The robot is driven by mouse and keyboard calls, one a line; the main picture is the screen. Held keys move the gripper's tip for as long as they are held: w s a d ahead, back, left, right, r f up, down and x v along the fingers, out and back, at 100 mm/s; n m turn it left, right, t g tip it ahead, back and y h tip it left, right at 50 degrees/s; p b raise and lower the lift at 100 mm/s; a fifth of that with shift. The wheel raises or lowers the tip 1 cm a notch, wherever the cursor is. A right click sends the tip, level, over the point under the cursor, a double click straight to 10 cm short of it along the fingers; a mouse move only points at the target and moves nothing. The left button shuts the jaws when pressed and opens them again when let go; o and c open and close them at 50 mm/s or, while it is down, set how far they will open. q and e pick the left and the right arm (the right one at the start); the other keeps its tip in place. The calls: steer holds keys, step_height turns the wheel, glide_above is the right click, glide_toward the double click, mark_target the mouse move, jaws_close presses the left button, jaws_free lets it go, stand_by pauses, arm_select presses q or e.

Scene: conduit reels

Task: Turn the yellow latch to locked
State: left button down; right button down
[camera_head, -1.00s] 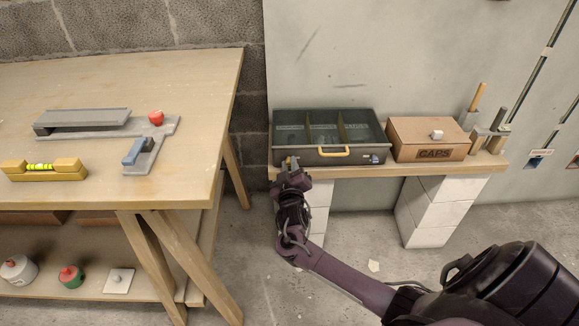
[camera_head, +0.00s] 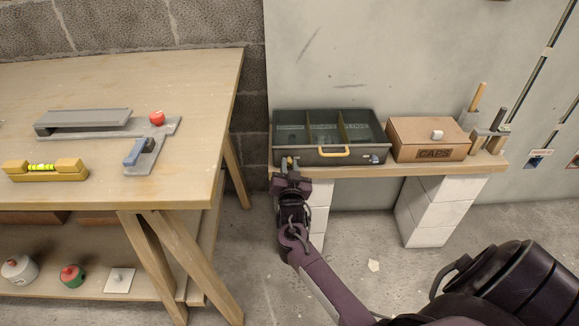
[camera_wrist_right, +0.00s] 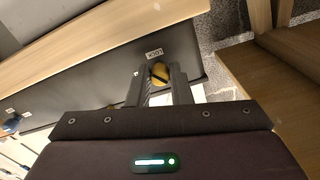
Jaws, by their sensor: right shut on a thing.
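The dark grey case (camera_head: 360,157) with a clear lid and yellow handle stands on the wooden shelf against the wall. The yellow latch (camera_wrist_right: 160,72) is on the case's front face; the right wrist view shows it as a round yellow knob with a dark slanted line. In the head view it is at the front left of the case, largely hidden by my gripper. My right gripper (camera_head: 289,168) is at that corner, its two fingers (camera_wrist_right: 160,88) closed on either side of the latch. A small white label (camera_wrist_right: 154,54) sits beside it. My left gripper is not in view.
A brown CAPS box (camera_head: 425,140) stands right of the case on the shelf (camera_head: 400,171), with upright-handled tools (camera_head: 478,98) at its end. A workbench (camera_head: 200,75) with a spirit level (camera_head: 45,170) fills the left. Floor between them is clear.

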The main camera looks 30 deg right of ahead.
steer(key=m, duration=0.3)
steer(key=shift+m, duration=2.1)
steer(key=c, duration=1.3)
jaws_free()
